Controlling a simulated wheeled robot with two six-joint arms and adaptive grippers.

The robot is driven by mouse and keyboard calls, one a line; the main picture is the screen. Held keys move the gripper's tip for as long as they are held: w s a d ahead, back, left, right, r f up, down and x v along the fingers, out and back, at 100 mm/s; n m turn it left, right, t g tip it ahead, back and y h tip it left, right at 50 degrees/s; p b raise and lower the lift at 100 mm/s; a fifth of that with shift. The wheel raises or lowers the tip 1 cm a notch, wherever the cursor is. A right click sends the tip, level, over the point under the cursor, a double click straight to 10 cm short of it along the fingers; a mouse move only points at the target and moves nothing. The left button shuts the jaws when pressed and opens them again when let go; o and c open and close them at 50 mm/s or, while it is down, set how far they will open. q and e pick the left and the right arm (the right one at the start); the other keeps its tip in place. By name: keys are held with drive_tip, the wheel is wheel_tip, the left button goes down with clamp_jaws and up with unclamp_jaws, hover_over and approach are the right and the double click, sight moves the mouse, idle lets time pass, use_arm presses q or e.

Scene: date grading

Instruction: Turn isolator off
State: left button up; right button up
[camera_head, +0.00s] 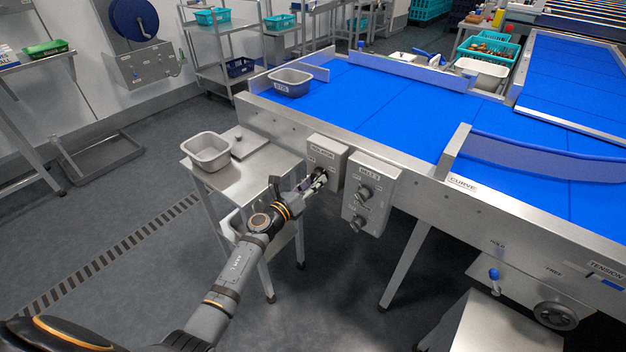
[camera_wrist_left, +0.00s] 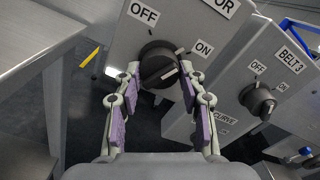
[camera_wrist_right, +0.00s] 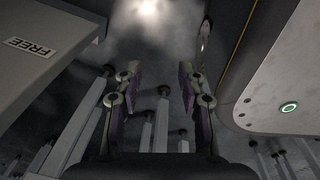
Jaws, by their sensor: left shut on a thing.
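The isolator is a grey box (camera_head: 327,158) on the side of the conveyor, with a black rotary knob (camera_wrist_left: 157,62). In the left wrist view the OFF label (camera_wrist_left: 143,13) is up and left of the knob, and the ON label (camera_wrist_left: 203,48) is to its right. A white mark shows on the knob's lower right, on the ON side. My left gripper (camera_head: 322,176) is shut on the knob, with one finger at each side; its fingers also show in the left wrist view (camera_wrist_left: 157,78). My right gripper (camera_wrist_right: 158,75) is open and empty, away from the isolator.
The BELT 3 box (camera_head: 371,192) with its own knobs is close right of the isolator. A steel side table (camera_head: 230,180) with a grey tub (camera_head: 207,151) is left of it. The blue conveyor (camera_head: 400,105) is behind. A FREE-labelled panel (camera_wrist_right: 40,60) is near my right gripper.

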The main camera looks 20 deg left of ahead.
use_arm(q)
drive_tip(key=shift+r+n, duration=0.1)
drive_tip(key=shift+n, duration=0.5)
drive_tip(key=n+p, duration=0.2)
drive_tip(key=n, duration=0.1)
drive_tip(key=n+p, duration=0.2)
drive_tip(key=n, duration=0.2)
drive_tip(key=shift+p, duration=0.35)
drive_tip(key=n+p, duration=0.2)
drive_tip(key=n, duration=0.2)
drive_tip(key=shift+n+p, duration=0.45)
drive_tip(key=shift+n, duration=0.55)
use_arm(e)
wheel_tip(320, 180, up, 8)
drive_tip(key=s, duration=0.1)
use_arm(q)
drive_tip(key=o, duration=1.1)
drive_tip(key=shift+o, duration=0.2)
